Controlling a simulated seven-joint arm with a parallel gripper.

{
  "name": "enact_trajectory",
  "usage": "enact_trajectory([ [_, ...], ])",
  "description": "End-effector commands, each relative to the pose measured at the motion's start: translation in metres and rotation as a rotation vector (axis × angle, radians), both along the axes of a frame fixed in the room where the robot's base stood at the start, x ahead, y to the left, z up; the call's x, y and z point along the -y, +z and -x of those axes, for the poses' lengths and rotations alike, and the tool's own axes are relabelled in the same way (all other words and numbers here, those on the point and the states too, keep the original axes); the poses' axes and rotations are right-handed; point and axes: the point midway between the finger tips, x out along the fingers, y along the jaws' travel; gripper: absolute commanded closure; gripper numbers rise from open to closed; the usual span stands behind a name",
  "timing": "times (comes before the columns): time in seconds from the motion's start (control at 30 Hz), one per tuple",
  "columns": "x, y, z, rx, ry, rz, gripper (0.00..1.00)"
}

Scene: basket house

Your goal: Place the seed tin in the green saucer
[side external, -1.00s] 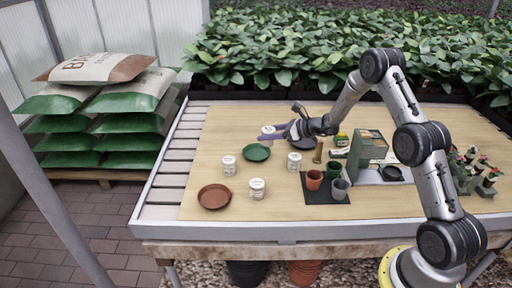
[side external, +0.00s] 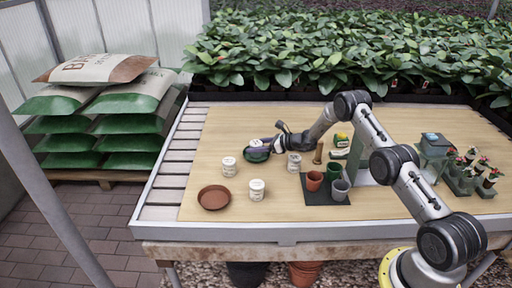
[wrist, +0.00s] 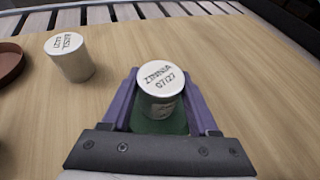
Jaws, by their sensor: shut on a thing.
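My gripper (side external: 262,146) is shut on a white seed tin (wrist: 163,88), its two purple fingers on either side of it. The tin's lid reads "ZINNIA 07/27" in the wrist view. The green saucer (side external: 254,157) lies on the wooden table under the gripper and tin, and part of it shows below the tin in the wrist view (wrist: 160,124). The gripper and tin hide much of the saucer. I cannot tell whether the tin touches the saucer's floor.
White tins stand left of the saucer (side external: 229,166), in front of it (side external: 257,189) and right of it (side external: 294,164). A brown saucer (side external: 214,198) lies front left. Small pots stand on a dark mat (side external: 327,198) at right.

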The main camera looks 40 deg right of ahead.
Motion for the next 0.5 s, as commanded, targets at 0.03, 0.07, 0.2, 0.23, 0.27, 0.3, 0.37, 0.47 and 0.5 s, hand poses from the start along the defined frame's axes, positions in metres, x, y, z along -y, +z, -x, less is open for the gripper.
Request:
enact_trajectory([
  [0.03, 0.0003, -0.0014, -0.0004, 0.002, -0.001, 0.000, 0.95],
  [0.07, 0.0004, -0.0019, -0.0005, 0.002, -0.001, 0.000, 0.95],
  [0.2, 0.0004, -0.0017, -0.0004, 0.002, -0.001, 0.000, 0.95],
  [0.23, 0.0004, -0.0017, -0.0004, 0.002, -0.001, 0.000, 0.95],
  [0.27, 0.0004, -0.0017, -0.0004, 0.002, -0.001, 0.000, 0.95],
  [0.3, 0.0003, -0.0020, -0.0004, 0.002, -0.001, 0.000, 0.95],
  [0.37, 0.0003, -0.0036, -0.0002, 0.002, -0.001, 0.000, 0.95],
  [0.47, 0.0003, -0.0048, -0.0001, 0.001, -0.001, 0.000, 0.29],
  [0.5, 0.0002, -0.0047, 0.0000, 0.001, -0.001, 0.000, 0.22],
])
